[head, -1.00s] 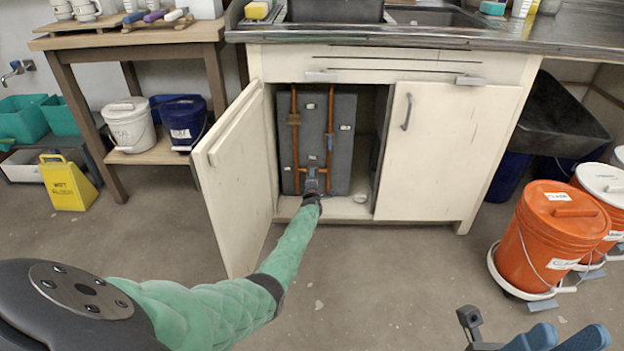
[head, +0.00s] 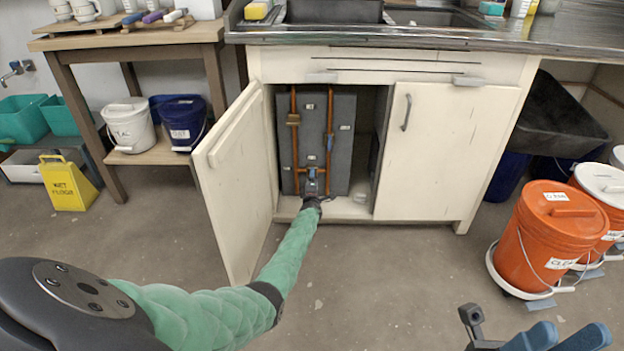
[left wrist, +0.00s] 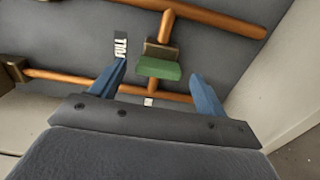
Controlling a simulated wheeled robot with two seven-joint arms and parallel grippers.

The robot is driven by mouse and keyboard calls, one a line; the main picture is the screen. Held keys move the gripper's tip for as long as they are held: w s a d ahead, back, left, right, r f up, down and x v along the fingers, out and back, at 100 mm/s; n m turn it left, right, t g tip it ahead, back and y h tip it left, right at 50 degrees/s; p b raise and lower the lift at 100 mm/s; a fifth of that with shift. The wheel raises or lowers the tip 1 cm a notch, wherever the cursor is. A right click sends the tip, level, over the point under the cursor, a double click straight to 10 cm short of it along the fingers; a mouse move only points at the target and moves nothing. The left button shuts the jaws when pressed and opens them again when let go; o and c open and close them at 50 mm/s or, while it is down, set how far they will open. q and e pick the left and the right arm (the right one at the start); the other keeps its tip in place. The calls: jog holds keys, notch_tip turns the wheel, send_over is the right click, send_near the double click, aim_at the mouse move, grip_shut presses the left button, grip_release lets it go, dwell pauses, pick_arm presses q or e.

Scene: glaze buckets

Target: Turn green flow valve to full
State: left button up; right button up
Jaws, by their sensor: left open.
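The green valve handle (left wrist: 158,68) is a short bar on a brass fitting of a copper pipe in the left wrist view. A white label reading FULL (left wrist: 120,47) is on the grey panel to its left. My left gripper (left wrist: 157,84) is open, with one blue finger on each side of the handle and visible gaps between. I cannot tell its depth from the handle. In the head view my left gripper (head: 312,184) is inside the cabinet and hides the valve. My right gripper (head: 575,330) is at the bottom right, partly cut off, its fingers apart and empty.
The open cabinet door (head: 232,185) stands left of my left forearm. The closed door (head: 430,160) and counter edge (head: 400,36) bound the opening. Copper pipes (head: 329,130) run up the grey panel (head: 345,155). An orange bucket (head: 540,240) stands at right. The floor in front is clear.

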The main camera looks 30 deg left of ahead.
pick_arm(q)
jog(key=p+v, duration=0.2)
jog(key=v, duration=0.4)
jog(key=shift+m, duration=0.3)
dwell(0.3)
